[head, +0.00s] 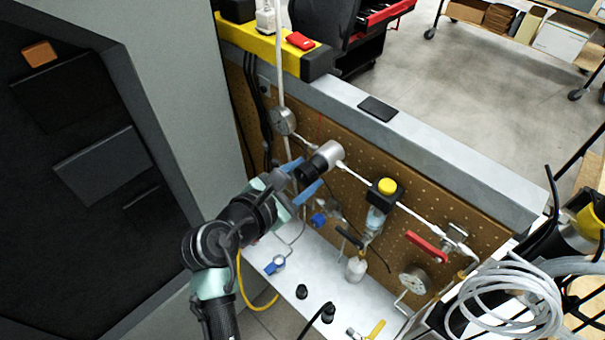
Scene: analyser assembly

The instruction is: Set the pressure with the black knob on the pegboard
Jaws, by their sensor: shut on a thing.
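The black knob (312,167) sits on the lower left end of a silver cylindrical regulator (327,154) on the brown pegboard (420,210). My gripper (308,175) reaches up to it from the lower left. Its two blue fingers lie on either side of the knob and are shut on it. The fingers and wrist hide part of the knob, and I cannot make out any marking on it. A round pressure gauge (413,281) is low on the right of the board, and its reading is too small to tell.
A yellow-topped black unit (384,191), a red lever (426,246) and a black handle (349,238) stand out from the board right of my gripper. A white shelf (320,270) below holds small black parts. A grey cabinet (180,90) stands close on the left.

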